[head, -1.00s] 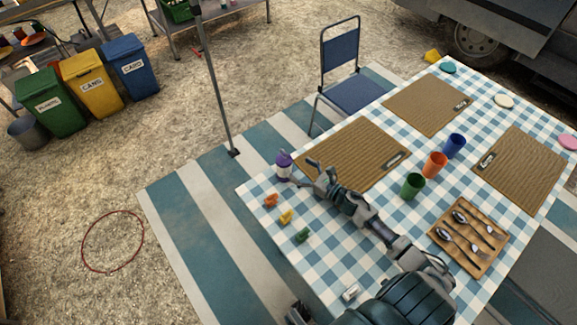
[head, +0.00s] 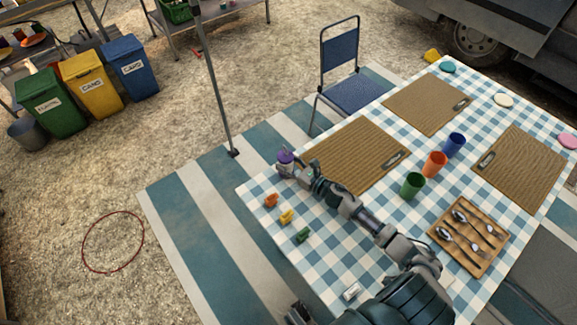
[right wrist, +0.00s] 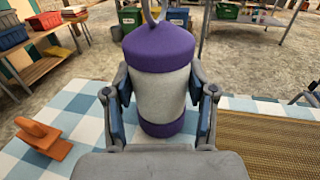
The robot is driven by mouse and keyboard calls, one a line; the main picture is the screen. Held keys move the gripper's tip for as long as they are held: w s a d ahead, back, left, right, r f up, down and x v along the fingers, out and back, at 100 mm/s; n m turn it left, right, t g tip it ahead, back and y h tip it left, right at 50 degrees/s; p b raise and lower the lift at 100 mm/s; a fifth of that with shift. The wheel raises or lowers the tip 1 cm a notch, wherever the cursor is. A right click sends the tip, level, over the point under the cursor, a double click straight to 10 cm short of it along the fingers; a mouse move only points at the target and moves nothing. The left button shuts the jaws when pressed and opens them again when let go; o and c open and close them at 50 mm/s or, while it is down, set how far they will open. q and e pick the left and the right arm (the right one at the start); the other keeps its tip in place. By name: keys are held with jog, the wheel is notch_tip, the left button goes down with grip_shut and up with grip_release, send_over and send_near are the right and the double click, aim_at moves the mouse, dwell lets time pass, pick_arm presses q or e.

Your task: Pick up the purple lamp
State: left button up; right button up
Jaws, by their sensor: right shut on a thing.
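The purple lamp (head: 285,157) stands upright near the left corner of the checked table (head: 330,250). In the right wrist view the lamp (right wrist: 160,85) has a purple cap with a ring on top, a pale body and a purple base. My right gripper (head: 287,168) is shut on the lamp, with one finger on each side of the pale body (right wrist: 160,100). The lamp's base appears to be on or very close to the cloth; I cannot tell which. My left gripper is not clearly visible.
Orange (head: 270,200), yellow (head: 286,216) and green (head: 303,236) clips lie near the lamp. A woven mat (head: 350,150) lies just right of it. Green (head: 411,185), orange (head: 434,164) and blue (head: 454,146) cups and a cutlery tray (head: 468,262) stand further right. A pole (head: 215,85) rises behind.

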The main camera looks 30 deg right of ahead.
aim_at(283, 162)
jog(key=a+r, duration=0.2)
jog(key=shift+a, duration=0.3)
jog(key=shift+r+p, duration=0.55)
jog(key=shift+r, duration=0.35)
jog(key=r, duration=0.2)
jog(key=d+r+p, duration=0.1)
jog(key=r, duration=0.1)
jog(key=d+r+p, duration=0.1)
jog(key=r, duration=0.1)
jog(key=shift+d, duration=0.25)
jog(key=shift+a+r, duration=0.3)
jog(key=shift+a, duration=0.4)
jog(key=shift+a+r, duration=0.15)
jog(key=shift+a, duration=0.35)
pick_arm(q)
notch_tip(283, 162, down, 9)
jog(key=a, duration=0.2)
jog(key=shift+w+a+r+g, duration=0.15)
jog(key=shift+w+a+g, duration=0.1)
jog(key=shift+w+g, duration=0.05)
pick_arm(e)
jog(key=shift+d, duration=0.1)
